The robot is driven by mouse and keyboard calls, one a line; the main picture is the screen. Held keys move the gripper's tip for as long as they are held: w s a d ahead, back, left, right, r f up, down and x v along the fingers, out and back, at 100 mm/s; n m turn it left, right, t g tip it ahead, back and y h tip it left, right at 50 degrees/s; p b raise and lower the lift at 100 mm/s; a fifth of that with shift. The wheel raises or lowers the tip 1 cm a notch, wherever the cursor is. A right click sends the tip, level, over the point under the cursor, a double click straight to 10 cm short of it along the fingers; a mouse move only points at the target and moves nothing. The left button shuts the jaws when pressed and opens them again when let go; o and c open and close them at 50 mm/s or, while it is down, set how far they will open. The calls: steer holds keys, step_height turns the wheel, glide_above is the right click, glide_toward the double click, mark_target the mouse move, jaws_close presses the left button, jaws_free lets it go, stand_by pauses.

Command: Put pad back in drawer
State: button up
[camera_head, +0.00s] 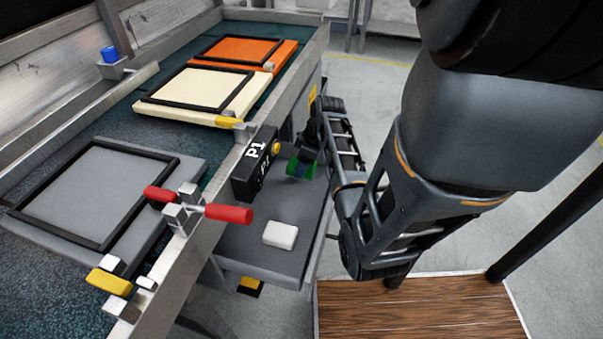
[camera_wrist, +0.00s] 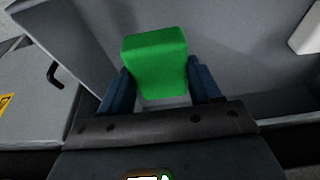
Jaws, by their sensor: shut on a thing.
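A green pad (camera_wrist: 155,62) is between the two blue fingers of my gripper (camera_wrist: 162,92) in the wrist view. The gripper is shut on it. In the head view, my gripper (camera_head: 304,158) and the green pad (camera_head: 293,170) are at the far end of the grey open drawer (camera_head: 246,246), under the bench edge. The pad seems to be over the drawer floor; I cannot tell if it touches it. A white pad (camera_head: 281,234) lies nearer in the drawer. It also shows at the right edge of the wrist view (camera_wrist: 306,32).
The bench rail (camera_head: 176,265) runs along the drawer's left side. A black P1 box (camera_head: 250,175) and a red-handled clamp (camera_head: 228,213) stick out from it. Grey, cream and orange framed plates lie on the bench. The drawer floor around the white pad is clear.

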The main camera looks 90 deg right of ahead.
steer(key=shift+f, duration=1.65)
steer(key=shift+f+b, duration=0.1)
steer(key=shift+b, duration=0.25)
steer(key=o, duration=1)
steer(key=p+v, duration=0.2)
steer(key=v, duration=1)
steer(key=shift+p, duration=0.3)
